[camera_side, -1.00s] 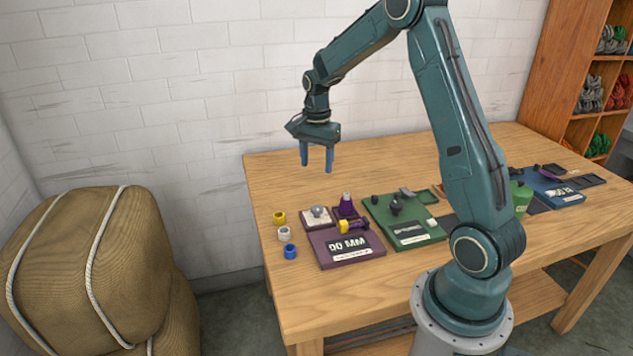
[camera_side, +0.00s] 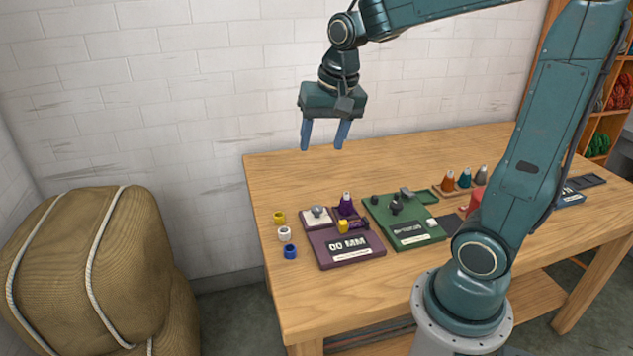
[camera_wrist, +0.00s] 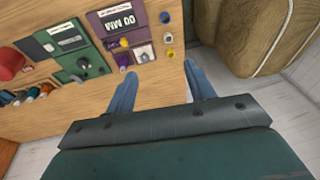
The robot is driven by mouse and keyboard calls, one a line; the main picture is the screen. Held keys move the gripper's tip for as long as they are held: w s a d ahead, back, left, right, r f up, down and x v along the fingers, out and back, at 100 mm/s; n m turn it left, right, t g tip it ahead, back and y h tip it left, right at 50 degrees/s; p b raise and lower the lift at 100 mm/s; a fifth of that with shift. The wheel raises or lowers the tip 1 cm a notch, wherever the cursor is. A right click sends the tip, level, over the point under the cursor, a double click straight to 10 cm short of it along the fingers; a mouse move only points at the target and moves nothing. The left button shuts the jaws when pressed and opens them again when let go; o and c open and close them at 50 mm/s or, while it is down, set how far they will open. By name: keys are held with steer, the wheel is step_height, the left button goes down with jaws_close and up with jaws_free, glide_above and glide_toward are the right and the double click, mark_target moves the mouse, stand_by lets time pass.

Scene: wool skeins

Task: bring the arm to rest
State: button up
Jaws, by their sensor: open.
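My gripper (camera_side: 323,146) hangs in the air above the back left part of the wooden table (camera_side: 310,168), in front of the white wall. Its two blue fingers point down and stand apart, with nothing between them. In the wrist view the fingers (camera_wrist: 158,92) are spread over the table's edge, and the gap between them is empty.
Below stand a purple tray (camera_side: 343,259) marked "00 MM" and a green tray (camera_side: 412,238). Yellow (camera_side: 279,217), white (camera_side: 284,233) and blue (camera_side: 290,251) rings lie at the left. Orange-and-teal cones stand farther right. A roped bale (camera_side: 70,260) stands left of the table.

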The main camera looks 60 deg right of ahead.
steer(key=s+a+n+t, duration=0.1)
steer(key=s+a+n, duration=0.3)
steer(key=s, duration=0.3)
steer(key=s+a+r+n+t, duration=0.1)
steer(key=s+a+n, duration=0.2)
steer(key=s, duration=0.3)
steer(key=shift+s+a+r+n+t+y, duration=0.3)
steer(key=shift+s+a+n+y, duration=0.1)
steer(key=shift+n, duration=0.5)
